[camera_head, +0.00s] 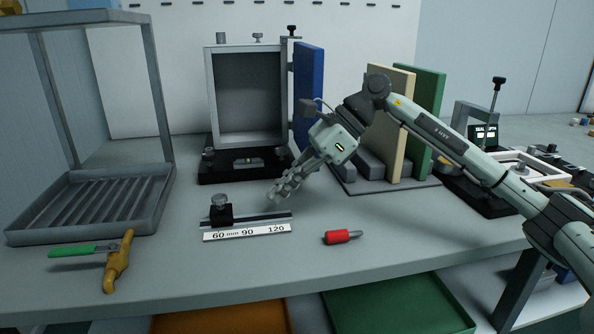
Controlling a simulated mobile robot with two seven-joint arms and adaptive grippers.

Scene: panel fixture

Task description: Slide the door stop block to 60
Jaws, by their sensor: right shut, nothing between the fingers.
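The door stop block (221,212) is a small black block with a grey knob on top. It sits near the left end of a dark rail, above the 60 mark on a white scale strip (247,232) reading 60 mm, 90 and 120. I cannot tell its exact setting. My right gripper (274,198) is shut and empty. It points down and left, just behind the right end of the rail and apart from the block. My left gripper is not in view.
A grey frame (210,90) with an open blue door (308,90) stands behind the rail. Beige (388,120) and green (428,110) panels stand to the right. A red-handled tool (338,237) and a yellow clamp with a green handle (118,262) lie in front. A slatted rack (95,205) is left.

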